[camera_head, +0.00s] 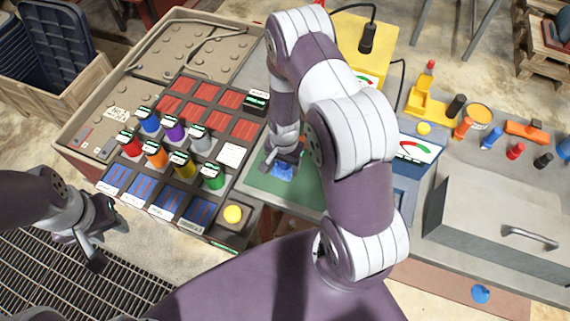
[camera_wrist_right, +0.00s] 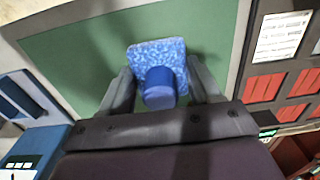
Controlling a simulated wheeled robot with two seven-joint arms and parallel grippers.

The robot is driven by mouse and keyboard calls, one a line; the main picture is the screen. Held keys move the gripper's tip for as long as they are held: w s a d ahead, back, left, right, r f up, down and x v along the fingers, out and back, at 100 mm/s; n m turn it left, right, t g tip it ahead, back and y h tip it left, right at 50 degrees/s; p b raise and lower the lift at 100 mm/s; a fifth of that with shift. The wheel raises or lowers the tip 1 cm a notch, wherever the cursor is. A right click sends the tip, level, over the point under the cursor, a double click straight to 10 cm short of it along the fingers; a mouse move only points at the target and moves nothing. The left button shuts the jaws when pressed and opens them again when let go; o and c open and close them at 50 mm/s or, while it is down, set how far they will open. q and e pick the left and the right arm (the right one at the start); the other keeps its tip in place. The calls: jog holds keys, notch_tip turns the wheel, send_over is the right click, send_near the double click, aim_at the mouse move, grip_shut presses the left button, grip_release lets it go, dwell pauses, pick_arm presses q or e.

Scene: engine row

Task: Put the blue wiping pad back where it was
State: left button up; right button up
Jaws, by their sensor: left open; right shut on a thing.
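The blue wiping pad (camera_head: 283,174) is over the green mat (camera_head: 262,190) in the head view, largely covered by my right gripper (camera_head: 284,163). In the right wrist view the pad (camera_wrist_right: 150,50) is a square, mottled blue block with a round blue knob (camera_wrist_right: 160,90). My right gripper's fingers stand on either side of the knob and are shut on it. The green mat (camera_wrist_right: 75,62) lies behind the pad; I cannot tell whether the pad touches it. My left gripper (camera_head: 106,241) is open and empty at the left, above the floor grating.
Left of the mat stands a rack with coloured bottles (camera_head: 156,154) and red and blue compartments. A yellow knob (camera_head: 233,214) is at its front corner. Right of my arm are a gauge box (camera_head: 413,149), a grey metal box (camera_head: 495,215) and small coloured parts.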

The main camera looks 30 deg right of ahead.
aim_at(285, 169)
jog(key=f, duration=0.1)
jog(key=f+p, duration=0.1)
jog(key=w+f, duration=0.1)
jog(key=shift+w+d+f, duration=0.1)
jog(key=shift+d+f, duration=0.2)
jog(key=shift+f, duration=0.45)
jog(key=shift+s+f, duration=0.1)
jog(key=shift+s, duration=0.15)
jog(key=shift+w+f, duration=0.15)
jog(key=shift+f, duration=0.1)
jog(key=o, duration=1)
jog(key=shift+r, duration=0.1)
pick_arm(q)
jog(key=shift+w+a+r, duration=0.1)
jog(key=shift+w+r, duration=0.2)
jog(key=shift+r, duration=0.2)
